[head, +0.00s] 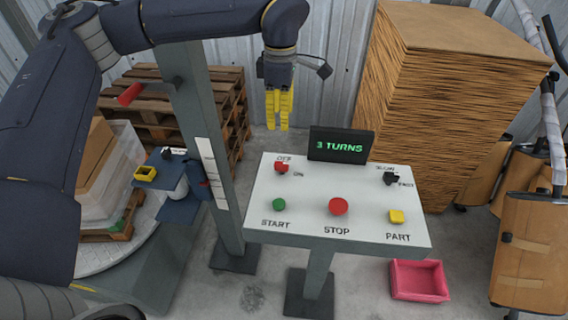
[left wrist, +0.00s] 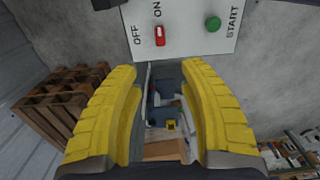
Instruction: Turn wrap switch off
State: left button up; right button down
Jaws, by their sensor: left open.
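The wrap switch is a small red knob (head: 281,168) at the back left of the white control panel (head: 310,208). OFF is printed behind it and ON to its right. In the left wrist view the switch (left wrist: 160,37) shows near the top, its long handle lined up towards the ON label. My left gripper (head: 277,125) hangs with its yellow fingers down, above and behind the panel's back left edge, apart from the switch. In the left wrist view its fingers (left wrist: 168,112) are spread with nothing between them. My right gripper is not in view.
A display (head: 341,146) reading "3 TURNS" stands at the panel's back edge. A black knob (head: 391,179), green START button (head: 279,204), red STOP button (head: 338,207) and yellow PART button (head: 397,216) are on the panel. A grey post (head: 210,150) stands to the left.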

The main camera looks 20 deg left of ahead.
aim_at(282, 163)
pick_arm(q)
notch_tip(282, 163, down, 17)
jog(key=shift+r, duration=0.1)
dwell(0.5)
grip_shut()
dwell(0.4)
